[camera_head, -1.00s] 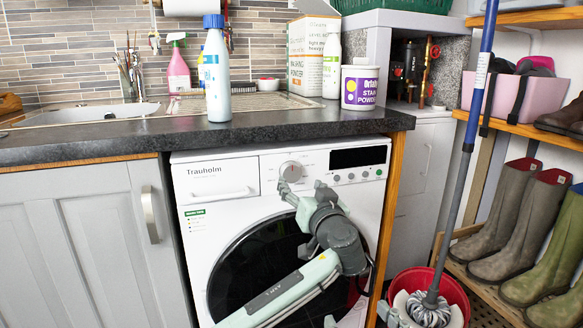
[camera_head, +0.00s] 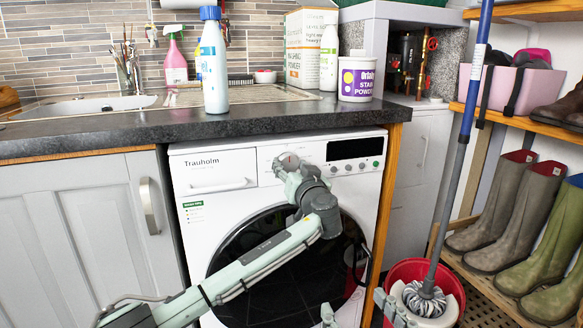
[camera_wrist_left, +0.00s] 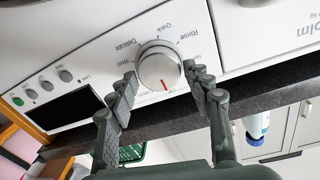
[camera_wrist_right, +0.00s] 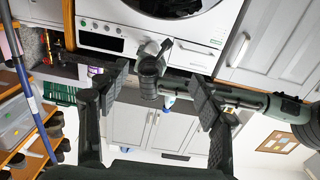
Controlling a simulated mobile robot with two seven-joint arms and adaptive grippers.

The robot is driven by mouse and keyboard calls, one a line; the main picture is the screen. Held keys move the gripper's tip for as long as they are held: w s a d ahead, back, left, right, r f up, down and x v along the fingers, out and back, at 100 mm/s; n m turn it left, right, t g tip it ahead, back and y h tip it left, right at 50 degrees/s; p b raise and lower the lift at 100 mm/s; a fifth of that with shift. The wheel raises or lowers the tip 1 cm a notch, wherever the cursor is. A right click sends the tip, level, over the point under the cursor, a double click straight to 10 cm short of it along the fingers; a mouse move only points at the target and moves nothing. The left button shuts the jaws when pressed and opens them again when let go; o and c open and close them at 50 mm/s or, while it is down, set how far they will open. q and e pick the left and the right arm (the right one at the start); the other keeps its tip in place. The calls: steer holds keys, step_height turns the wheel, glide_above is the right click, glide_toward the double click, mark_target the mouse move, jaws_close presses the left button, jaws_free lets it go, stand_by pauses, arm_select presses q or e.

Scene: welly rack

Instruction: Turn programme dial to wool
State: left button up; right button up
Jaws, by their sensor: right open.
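The programme dial (camera_head: 289,162) is a round silver-white knob on the washing machine's white front panel (camera_head: 236,163). In the left wrist view the dial (camera_wrist_left: 159,66) shows a red pointer mark towards the bottom of the picture. My left gripper (camera_head: 291,170) is at the dial, with one finger on each side. In the left wrist view its fingers (camera_wrist_left: 159,77) stand apart with narrow gaps beside the knob. My right gripper (camera_wrist_right: 160,84) is open and empty, low in front of the machine.
A dark worktop (camera_head: 150,127) overhangs the machine, bearing a blue-capped bottle (camera_head: 214,62) and a stain powder tub (camera_head: 357,78). A red mop bucket (camera_head: 408,272) and mop stand at right, beside the welly rack. The machine's round door (camera_head: 270,270) is below the dial.

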arm_select(q)
steer(key=c, duration=0.7)
steer(key=shift+m, duration=0.3)
